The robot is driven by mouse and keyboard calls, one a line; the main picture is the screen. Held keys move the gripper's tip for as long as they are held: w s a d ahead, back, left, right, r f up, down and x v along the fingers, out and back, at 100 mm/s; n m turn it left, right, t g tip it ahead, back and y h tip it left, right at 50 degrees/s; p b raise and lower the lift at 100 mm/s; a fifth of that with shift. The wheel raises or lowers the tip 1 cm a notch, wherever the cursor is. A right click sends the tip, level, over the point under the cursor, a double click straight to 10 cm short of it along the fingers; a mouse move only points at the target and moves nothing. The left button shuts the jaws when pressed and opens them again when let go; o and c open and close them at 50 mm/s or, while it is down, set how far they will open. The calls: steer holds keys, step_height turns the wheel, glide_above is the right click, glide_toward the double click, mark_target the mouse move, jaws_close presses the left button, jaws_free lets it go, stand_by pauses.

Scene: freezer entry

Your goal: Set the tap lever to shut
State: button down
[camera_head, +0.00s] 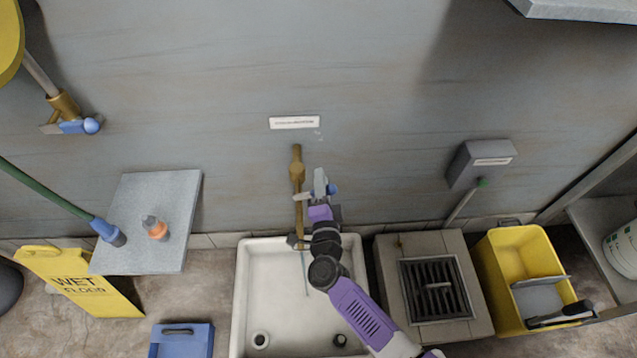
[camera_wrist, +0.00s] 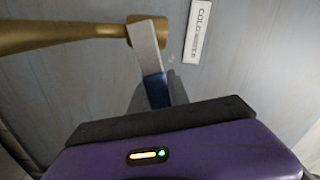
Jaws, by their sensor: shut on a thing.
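The brass tap (camera_head: 297,170) runs down the wall above the white sink (camera_head: 242,300). A thin bluish stream of water (camera_head: 306,275) falls from its spout into the sink. The tap lever is a flat grey bar with a blue grip; in the wrist view the lever (camera_wrist: 146,48) extends from the brass body (camera_wrist: 70,33). My gripper (camera_head: 322,183) is beside the tap on its right, shut on the lever's blue end. In the wrist view the fingers are partly hidden behind my purple hand. In the head view my gripper covers most of the lever.
A white label (camera_head: 294,122) is on the wall above the tap. A grey shelf (camera_head: 150,195) with a bottle (camera_head: 155,228) stands at left. A floor drain grate (camera_head: 435,288) and a yellow bucket (camera_head: 500,270) are at right. A second blue-handled valve (camera_head: 75,126) is upper left.

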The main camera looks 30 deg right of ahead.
steer(key=shift+s+d+f+m+b, duration=0.1)
steer(key=shift+d+f+m+b, duration=0.05)
steer(key=shift+f+m+b, duration=0.6)
steer(key=shift+s+d+f+m+b, duration=0.1)
steer(key=shift+f+m+b, duration=0.4)
steer(key=shift+m, duration=0.45)
steer(key=c, duration=1.2)
jaws_free()
steer(key=shift+c, duration=0.2)
steer(key=shift+r, duration=0.15)
steer(key=v, duration=0.7)
steer(key=shift+s+a, duration=0.15)
steer(key=shift+s, duration=0.15)
